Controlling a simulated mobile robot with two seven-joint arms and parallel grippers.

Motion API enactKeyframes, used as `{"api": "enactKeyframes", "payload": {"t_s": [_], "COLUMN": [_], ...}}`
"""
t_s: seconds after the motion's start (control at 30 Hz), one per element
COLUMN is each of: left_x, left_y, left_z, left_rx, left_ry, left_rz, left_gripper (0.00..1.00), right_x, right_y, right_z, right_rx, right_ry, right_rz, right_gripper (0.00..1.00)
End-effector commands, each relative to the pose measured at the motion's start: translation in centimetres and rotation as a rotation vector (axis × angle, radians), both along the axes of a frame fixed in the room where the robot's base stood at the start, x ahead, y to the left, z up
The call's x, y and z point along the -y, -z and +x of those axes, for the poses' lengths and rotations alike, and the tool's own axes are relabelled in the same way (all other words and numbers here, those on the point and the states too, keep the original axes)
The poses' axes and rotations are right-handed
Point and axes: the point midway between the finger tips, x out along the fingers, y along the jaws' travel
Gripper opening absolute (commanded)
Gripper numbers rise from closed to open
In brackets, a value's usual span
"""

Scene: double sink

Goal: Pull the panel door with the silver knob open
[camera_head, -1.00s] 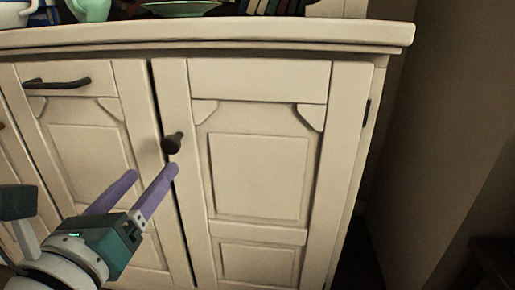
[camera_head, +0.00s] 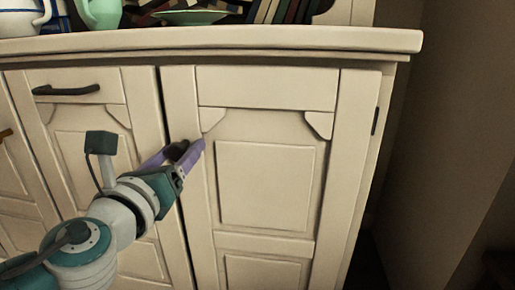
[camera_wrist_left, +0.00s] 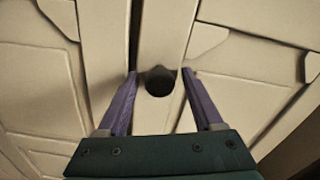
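The panel door (camera_head: 265,185) is cream, shut, and carries a round knob (camera_head: 177,150) near its upper left edge. The knob looks dark rather than silver. My left gripper (camera_head: 180,156) is at the knob, with its purple fingers pointing at the door. In the left wrist view the knob (camera_wrist_left: 159,81) sits between the two spread fingertips (camera_wrist_left: 160,76), with gaps on both sides. The near finger partly hides the knob in the head view. My right gripper is out of view.
A drawer with a dark bar handle (camera_head: 66,90) and another panel door are to the left. A hinge (camera_head: 375,120) is on the door's right side. The countertop (camera_head: 230,40) overhangs above, holding a green pitcher (camera_head: 102,12) and dishes. Right of the cabinet is a dark gap.

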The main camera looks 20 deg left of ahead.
Motion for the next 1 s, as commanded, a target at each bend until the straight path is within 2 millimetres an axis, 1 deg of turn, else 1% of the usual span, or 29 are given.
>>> {"api": "enactKeyframes", "payload": {"t_s": [0.03,0.07,0.57,0.6,1.0], "left_x": [0.0,0.0,0.01,0.01,0.0], "left_y": [0.0,0.0,0.0,0.0,0.0], "left_z": [-0.01,-0.02,-0.03,-0.03,-0.03], "left_rx": [0.0,0.0,0.0,0.0,0.0], "left_ry": [0.0,0.0,0.0,0.0,0.0], "left_rz": [0.0,0.0,0.0,0.0,0.0], "left_gripper": [0.61,0.57,0.01,0.0,0.0], "right_x": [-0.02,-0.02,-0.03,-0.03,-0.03], "right_y": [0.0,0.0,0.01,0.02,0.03], "right_z": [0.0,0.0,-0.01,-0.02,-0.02], "right_rx": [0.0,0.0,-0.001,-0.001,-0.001], "right_ry": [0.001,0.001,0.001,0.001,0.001], "right_rz": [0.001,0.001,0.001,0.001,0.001], "right_gripper": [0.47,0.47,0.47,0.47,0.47]}}
